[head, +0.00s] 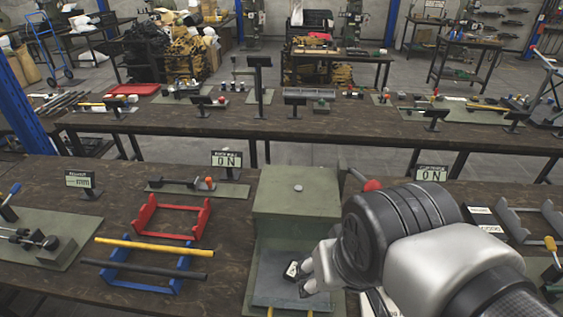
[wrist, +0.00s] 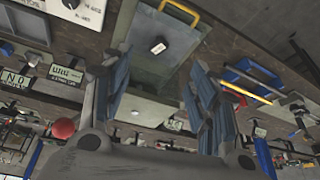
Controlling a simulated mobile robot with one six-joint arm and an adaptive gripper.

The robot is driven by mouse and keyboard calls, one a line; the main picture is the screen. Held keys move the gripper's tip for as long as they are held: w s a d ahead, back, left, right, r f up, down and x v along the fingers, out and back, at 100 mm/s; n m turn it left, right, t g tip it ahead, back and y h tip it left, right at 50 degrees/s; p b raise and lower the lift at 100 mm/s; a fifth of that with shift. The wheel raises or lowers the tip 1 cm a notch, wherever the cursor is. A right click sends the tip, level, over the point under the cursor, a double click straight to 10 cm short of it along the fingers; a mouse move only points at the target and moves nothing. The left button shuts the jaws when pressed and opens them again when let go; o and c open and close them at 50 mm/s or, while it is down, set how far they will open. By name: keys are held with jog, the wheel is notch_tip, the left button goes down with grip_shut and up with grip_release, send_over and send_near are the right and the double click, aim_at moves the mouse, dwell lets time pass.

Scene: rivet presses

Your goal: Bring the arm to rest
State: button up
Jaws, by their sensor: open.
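My gripper (wrist: 161,66) shows in the wrist view with its two blue-grey fingers wide apart and nothing between them. In the head view my arm reaches in from the lower right, and its thick wrist joint hides most of the gripper. The arm is over the right side of a green press (head: 297,200), which also shows between the fingers in the wrist view (wrist: 172,30). A small dark block with a white face (head: 291,270) lies on the press's bed, apart from the fingers in the wrist view (wrist: 158,46).
A lever with a red knob (head: 372,185) stands close behind my arm. Red (head: 142,226) and blue (head: 113,271) racks lie left of the press; a yellow and a black bar rest across the blue one. A grey rack (head: 509,221) is at right. A second bench (head: 215,122) runs behind.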

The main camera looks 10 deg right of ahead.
jog(key=shift+s+r+n, duration=0.15)
jog(key=shift+s+n, duration=0.35)
jog(key=shift+s, duration=0.65)
jog(key=shift+c, duration=0.5)
